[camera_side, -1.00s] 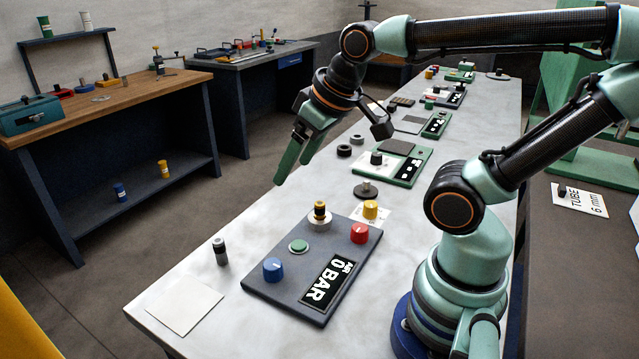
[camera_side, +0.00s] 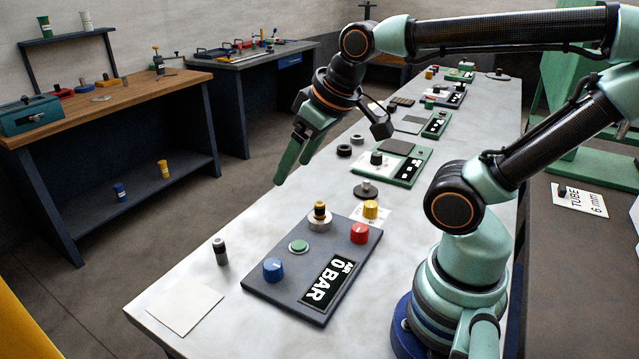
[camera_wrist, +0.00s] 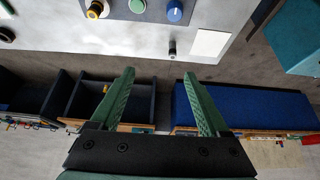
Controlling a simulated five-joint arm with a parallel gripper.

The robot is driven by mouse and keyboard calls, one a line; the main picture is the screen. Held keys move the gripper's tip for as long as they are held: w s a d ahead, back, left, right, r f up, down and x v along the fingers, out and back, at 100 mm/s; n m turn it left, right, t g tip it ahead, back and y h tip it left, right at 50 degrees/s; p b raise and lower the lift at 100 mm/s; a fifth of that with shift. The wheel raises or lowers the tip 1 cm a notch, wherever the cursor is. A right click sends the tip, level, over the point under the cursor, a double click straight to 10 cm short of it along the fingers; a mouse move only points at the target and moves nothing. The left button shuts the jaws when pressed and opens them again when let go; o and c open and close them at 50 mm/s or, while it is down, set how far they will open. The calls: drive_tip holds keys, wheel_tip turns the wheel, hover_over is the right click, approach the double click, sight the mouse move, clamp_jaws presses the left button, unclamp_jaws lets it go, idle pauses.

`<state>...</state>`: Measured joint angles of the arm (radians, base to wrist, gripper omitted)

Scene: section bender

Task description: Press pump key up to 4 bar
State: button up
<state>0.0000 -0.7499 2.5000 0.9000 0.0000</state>
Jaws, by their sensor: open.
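A dark grey control panel (camera_side: 295,240) lies on the near part of the long pale table. Its display (camera_side: 328,284) reads AIR 0 BAR. A round green key (camera_side: 299,246) sits near its middle, standing up from its ring; no label on it is readable. The key also shows at the top of the wrist view (camera_wrist: 137,5). My gripper (camera_side: 291,172) is open and empty, in the air above and behind the panel, apart from it. In the wrist view its two green fingers (camera_wrist: 158,74) are spread, with nothing between them.
The panel also bears a blue knob (camera_side: 273,269), a red knob (camera_side: 359,233) and a yellow-and-black knob (camera_side: 320,212). A grey-and-black cylinder (camera_side: 220,252) and a pale square sheet (camera_side: 180,306) lie left of it. A yellow knob (camera_side: 371,209) stands behind it.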

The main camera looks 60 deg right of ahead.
clamp_jaws()
idle(1.8)
